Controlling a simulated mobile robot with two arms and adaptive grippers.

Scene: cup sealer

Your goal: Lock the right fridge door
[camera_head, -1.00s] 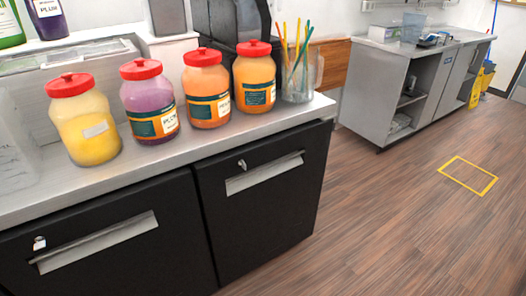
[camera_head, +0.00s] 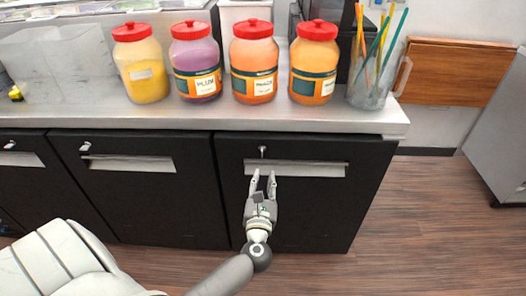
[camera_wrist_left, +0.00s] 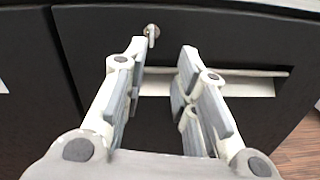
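The right fridge door (camera_head: 320,215) is black and looks closed, with a long pale handle recess (camera_head: 315,169) near its top. A small silver key (camera_head: 262,150) sits in the lock above the left part of the handle. In the left wrist view the key (camera_wrist_left: 152,33) and its round lock show just beyond the fingertips, near the door's top left corner. My left gripper (camera_head: 263,178) is open and empty in front of the door, just below the key. Its two fingers (camera_wrist_left: 163,52) stand apart, pointing at the door, and do not hold the key. My right gripper is out of view.
The steel counter (camera_head: 230,118) overhangs the doors. It carries jars with red lids, such as the peach jar (camera_head: 254,70), and a clear cup of straws (camera_head: 372,85). Another black door (camera_head: 140,205) with its own key is on the left. Open wooden floor (camera_head: 440,220) lies to the right.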

